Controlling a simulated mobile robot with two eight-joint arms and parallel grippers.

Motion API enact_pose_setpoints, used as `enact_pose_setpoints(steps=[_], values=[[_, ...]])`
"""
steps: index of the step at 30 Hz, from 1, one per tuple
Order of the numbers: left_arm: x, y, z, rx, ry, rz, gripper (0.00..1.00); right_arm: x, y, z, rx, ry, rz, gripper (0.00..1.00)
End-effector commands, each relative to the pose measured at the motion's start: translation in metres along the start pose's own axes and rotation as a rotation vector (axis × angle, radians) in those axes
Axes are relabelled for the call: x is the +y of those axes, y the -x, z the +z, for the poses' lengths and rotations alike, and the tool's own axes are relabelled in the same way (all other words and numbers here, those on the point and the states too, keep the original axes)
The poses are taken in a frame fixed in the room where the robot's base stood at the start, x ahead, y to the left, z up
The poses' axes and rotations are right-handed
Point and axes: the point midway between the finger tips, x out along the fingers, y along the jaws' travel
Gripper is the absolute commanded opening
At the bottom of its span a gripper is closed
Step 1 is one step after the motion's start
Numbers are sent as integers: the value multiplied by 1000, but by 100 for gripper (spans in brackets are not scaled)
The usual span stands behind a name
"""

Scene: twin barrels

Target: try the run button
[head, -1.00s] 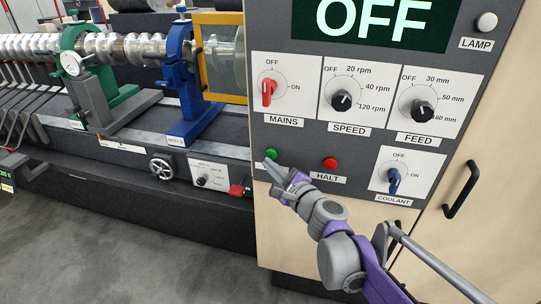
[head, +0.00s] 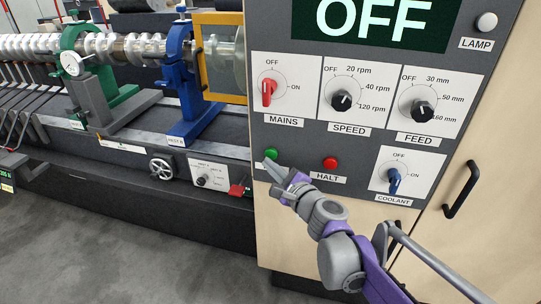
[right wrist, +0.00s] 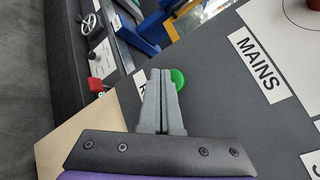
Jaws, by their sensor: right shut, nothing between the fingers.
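The green run button (head: 271,154) sits on the grey control panel (head: 290,190), below the MAINS switch. My right gripper (head: 268,166) is shut and empty, with its fingertips just below the button in the head view. In the right wrist view the closed fingertips (right wrist: 163,73) are beside the green button (right wrist: 178,79) and overlap its edge. I cannot tell whether they touch it. The button's label is mostly hidden by the fingers. The display (head: 375,20) reads OFF. My left gripper is not in view.
The red HALT button (head: 330,163) is right of the green one. The red MAINS switch (head: 267,92), SPEED knob (head: 342,100), FEED knob (head: 423,110) and blue COOLANT switch (head: 394,181) share the panel. A lamp (head: 486,22) is at top right. A black handle (head: 462,189) juts out.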

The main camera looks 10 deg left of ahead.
Motion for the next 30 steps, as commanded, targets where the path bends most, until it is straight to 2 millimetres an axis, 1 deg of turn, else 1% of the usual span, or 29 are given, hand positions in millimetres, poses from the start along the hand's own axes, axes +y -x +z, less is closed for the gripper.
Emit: enact_pose_setpoints(steps=[30], values=[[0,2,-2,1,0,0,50,-4,-6,-4,0,0,0,0]])
